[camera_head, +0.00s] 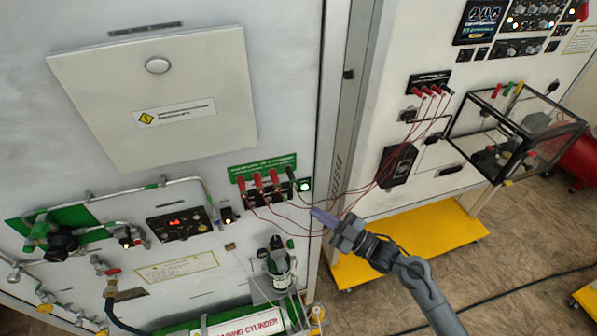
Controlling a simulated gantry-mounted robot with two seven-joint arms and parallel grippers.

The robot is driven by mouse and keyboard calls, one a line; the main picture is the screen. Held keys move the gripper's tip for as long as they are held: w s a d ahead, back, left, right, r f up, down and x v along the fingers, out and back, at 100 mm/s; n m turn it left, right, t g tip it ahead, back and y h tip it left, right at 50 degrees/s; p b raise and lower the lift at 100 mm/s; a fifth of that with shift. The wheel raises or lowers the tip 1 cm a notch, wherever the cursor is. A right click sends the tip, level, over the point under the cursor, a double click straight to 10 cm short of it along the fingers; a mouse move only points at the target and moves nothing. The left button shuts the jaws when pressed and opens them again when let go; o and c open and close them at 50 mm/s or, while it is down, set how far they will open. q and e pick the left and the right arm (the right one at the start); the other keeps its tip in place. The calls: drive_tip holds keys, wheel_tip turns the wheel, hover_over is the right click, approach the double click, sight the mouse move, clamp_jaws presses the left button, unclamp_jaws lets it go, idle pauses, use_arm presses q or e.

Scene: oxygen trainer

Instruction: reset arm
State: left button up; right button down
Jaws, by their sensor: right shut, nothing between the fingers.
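My right gripper (318,214) comes in from the lower right on its grey arm. Its fingers are shut with nothing between them. The fingertips point left, in front of the gap between the two cabinets, among thin dark red wires (285,216). I cannot tell whether they touch the wires. My left gripper is not in view.
The left cabinet has a closed grey door (155,95), pipes with valves and a small display box (179,224). A dark cylinder (279,262) stands below the sockets. The right cabinet carries plugs (430,90) and a clear box (515,130). A yellow base (410,243) stands on brown floor.

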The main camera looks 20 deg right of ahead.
drive_tip(key=s+a+f+m+g+h+p, duration=0.1)
drive_tip(key=s+a+f+m+h+p, duration=0.2)
drive_tip(key=s, duration=0.4)
drive_tip(key=s+a+f+m+h+p, duration=0.2)
drive_tip(key=s+a+f+h, duration=0.1)
drive_tip(key=s, duration=0.4)
drive_tip(key=s+d+m+g+h+p, duration=0.1)
drive_tip(key=s+d+m+g+h, duration=0.2)
drive_tip(key=s, duration=0.5)
drive_tip(key=s+d+m+g+h, duration=0.4)
drive_tip(key=s+d+g+h, duration=0.1)
drive_tip(key=s+d+g, duration=0.1)
drive_tip(key=shift+s+d+g+h+p, duration=0.15)
drive_tip(key=shift+s+g+h+p, duration=0.2)
drive_tip(key=shift+s+g, duration=0.6)
